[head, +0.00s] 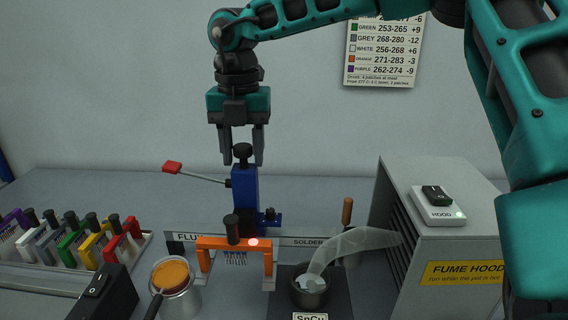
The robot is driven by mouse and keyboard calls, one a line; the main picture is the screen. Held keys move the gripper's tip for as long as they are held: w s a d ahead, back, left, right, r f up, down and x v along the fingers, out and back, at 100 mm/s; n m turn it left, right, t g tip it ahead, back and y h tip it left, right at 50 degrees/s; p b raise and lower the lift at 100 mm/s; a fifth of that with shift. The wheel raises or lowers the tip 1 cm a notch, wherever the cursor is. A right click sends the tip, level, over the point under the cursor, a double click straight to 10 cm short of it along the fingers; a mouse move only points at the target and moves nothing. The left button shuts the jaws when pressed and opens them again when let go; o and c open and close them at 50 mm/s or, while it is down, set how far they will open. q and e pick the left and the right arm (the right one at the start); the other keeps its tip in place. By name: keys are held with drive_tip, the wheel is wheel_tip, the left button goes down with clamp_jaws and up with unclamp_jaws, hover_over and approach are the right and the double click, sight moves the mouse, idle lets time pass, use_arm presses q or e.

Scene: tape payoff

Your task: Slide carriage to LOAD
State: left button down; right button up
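The carriage is a blue upright block (245,190) with a black knob (242,152) on top, standing at a rail (290,240) marked FLUX and SOLDER. No LOAD mark is readable. An orange bracket (215,243) with a black knob and a row of thin pins stands in front of the carriage, between the two marks. My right gripper (243,160) points down, its fingers apart on either side of the carriage's top knob. I cannot tell whether they touch it. My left gripper is not in view.
A red-tipped lever (173,168) sticks out left of the carriage. A flux cup (172,275) and a steaming solder pot (310,290) stand in front. A grey fume hood (450,240) stands right. A rack of coloured brackets (75,245) stands left.

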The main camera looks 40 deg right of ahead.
drive_tip(key=shift+o, duration=0.9)
drive_tip(key=shift+r, duration=0.1)
wheel_tip(320, 180, up, 5)
drive_tip(key=p, duration=0.3)
drive_tip(key=shift+f+p, duration=0.2)
drive_tip(key=shift+p, duration=0.1)
drive_tip(key=shift+r+p, duration=0.5)
drive_tip(key=shift+r, duration=0.6)
